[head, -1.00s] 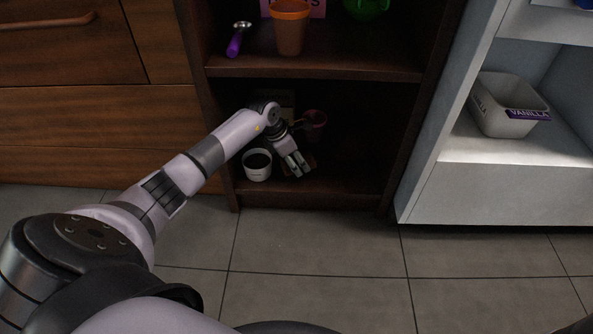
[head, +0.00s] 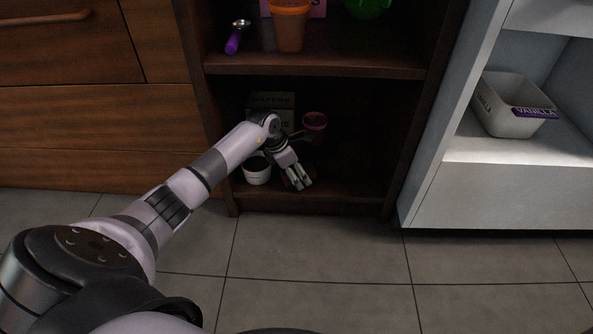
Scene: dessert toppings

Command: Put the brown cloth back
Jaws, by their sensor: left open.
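My left gripper (head: 300,182) is open, low over the front part of the bottom shelf (head: 330,196) of the dark brown cabinet, its fingers pointing down and toward the front edge. A small dark brown patch shows beside and beneath the fingers; it may be the brown cloth, but it is too dark and too covered to be sure. Nothing shows clearly between the fingers. My right gripper is out of view.
A white cup (head: 257,172) stands close left of my left gripper. A pink cup (head: 315,121) and a wafer box (head: 273,101) stand behind it. Above are an orange pot (head: 289,28) and a purple scoop (head: 234,42). A vanilla tub (head: 513,108) stands in the white unit.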

